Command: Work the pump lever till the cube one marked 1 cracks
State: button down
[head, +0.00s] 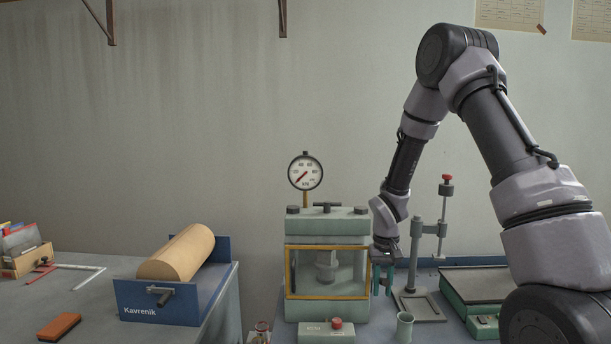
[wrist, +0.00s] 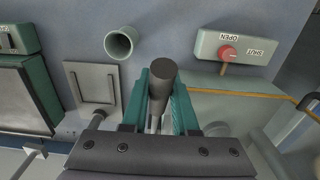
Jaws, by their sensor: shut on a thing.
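The green press (head: 327,225) stands on the bench with a yellow-framed clear guard (head: 328,297) across its front. A grey round platen part (head: 326,262) shows behind the guard; I cannot make out the cube or its mark. The dial gauge (head: 305,171) on top has its red needle toward the lower left. My gripper (head: 383,284) is at the press's right side. In the wrist view, my teal fingers (wrist: 160,92) are shut around the dark round grip of the pump lever (wrist: 158,68). Its lower rod is mostly hidden between the fingers.
A valve box (wrist: 235,46) with a red knob, marked OPEN and SHUT, is at the press's front. A green cup (head: 404,326), a grey stand (head: 443,220) and a green-edged tray (head: 473,285) are to the right. A blue cradle (head: 160,303) holds a tan cylinder at left.

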jog(key=shift+s+f, duration=0.45)
jog(key=shift+f, duration=1.2)
jog(key=shift+s+f, duration=0.4)
jog(key=shift+f, duration=1.2)
jog(key=shift+s+f, duration=0.45)
jog(key=shift+f, duration=1.2)
jog(key=shift+w+r, duration=0.4)
jog(key=shift+r, duration=1.15)
jog(key=shift+w+r, duration=0.45)
jog(key=shift+r, duration=1.05)
jog(key=shift+w+r, duration=0.4)
jog(key=shift+r, duration=1.15)
